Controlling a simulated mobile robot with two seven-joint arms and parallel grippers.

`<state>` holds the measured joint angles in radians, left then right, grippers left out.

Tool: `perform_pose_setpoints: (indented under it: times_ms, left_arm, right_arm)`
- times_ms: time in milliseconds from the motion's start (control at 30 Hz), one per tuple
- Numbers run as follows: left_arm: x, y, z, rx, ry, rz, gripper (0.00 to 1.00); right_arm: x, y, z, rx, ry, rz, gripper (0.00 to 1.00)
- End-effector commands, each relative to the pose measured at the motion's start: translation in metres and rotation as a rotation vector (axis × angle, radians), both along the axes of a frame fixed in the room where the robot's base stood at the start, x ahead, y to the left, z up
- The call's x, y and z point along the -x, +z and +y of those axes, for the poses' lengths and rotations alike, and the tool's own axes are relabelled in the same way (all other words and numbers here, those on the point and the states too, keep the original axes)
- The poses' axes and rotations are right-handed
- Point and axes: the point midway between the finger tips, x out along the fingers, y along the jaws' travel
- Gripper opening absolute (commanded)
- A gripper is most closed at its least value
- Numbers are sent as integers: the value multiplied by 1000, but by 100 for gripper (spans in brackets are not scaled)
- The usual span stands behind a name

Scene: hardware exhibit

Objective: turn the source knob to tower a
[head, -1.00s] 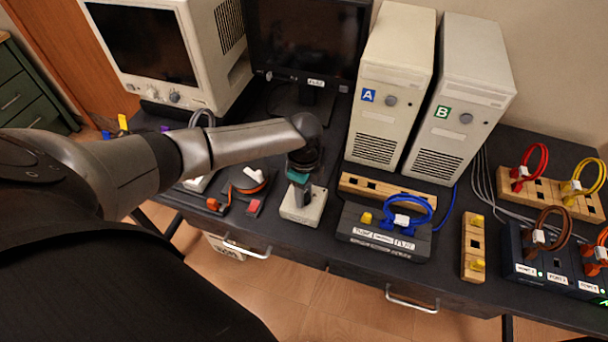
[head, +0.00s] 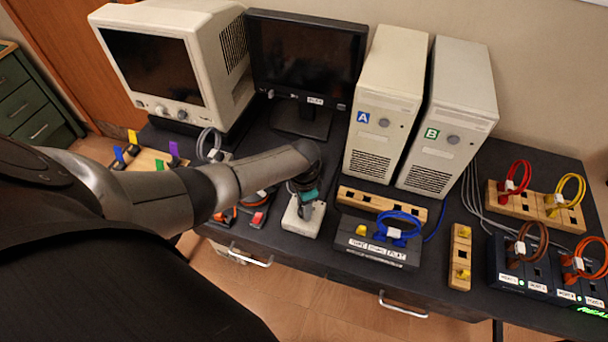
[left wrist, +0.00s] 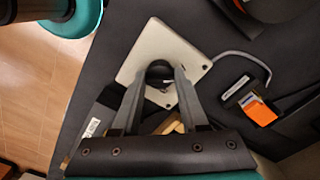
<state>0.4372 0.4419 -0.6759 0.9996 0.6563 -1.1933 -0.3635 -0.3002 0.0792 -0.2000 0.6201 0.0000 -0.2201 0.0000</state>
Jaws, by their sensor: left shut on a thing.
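The source knob box is a small off-white box (head: 299,226) near the table's front edge, left of the blue-cable panel. It also shows in the left wrist view (left wrist: 150,45). My left gripper (head: 305,207) reaches down over it from above. In the left wrist view its two fingers (left wrist: 159,76) converge on the dark round knob (left wrist: 159,67) on top of the box and are shut on it. The fingers hide much of the knob, so I cannot read its pointer. Tower A (head: 386,105) stands upright behind, with a blue A label. Tower B (head: 452,115) stands beside it.
A dark panel with a blue cable (head: 378,240) sits close right of the box. A monitor (head: 305,60) and a beige CRT (head: 170,60) stand behind. An orange switch (left wrist: 258,111) lies near the box. Port blocks with cables (head: 540,265) fill the right side.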

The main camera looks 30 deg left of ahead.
Motion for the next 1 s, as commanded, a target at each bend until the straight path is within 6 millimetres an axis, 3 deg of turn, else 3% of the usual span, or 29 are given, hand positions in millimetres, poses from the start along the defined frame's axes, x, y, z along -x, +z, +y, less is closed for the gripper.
perform_pose_setpoints:
  times_ms: [767,800,1000]
  left_arm:
    - [0,0,1,-1,99,2,0]
    - [0,0,1,-1,98,2,48]
    - [0,0,1,-1,97,1,70]
  right_arm:
    - [0,6,0,0,0,0,50]
    - [0,6,0,0,0,0,50]
    - [0,6,0,1,0,0,50]
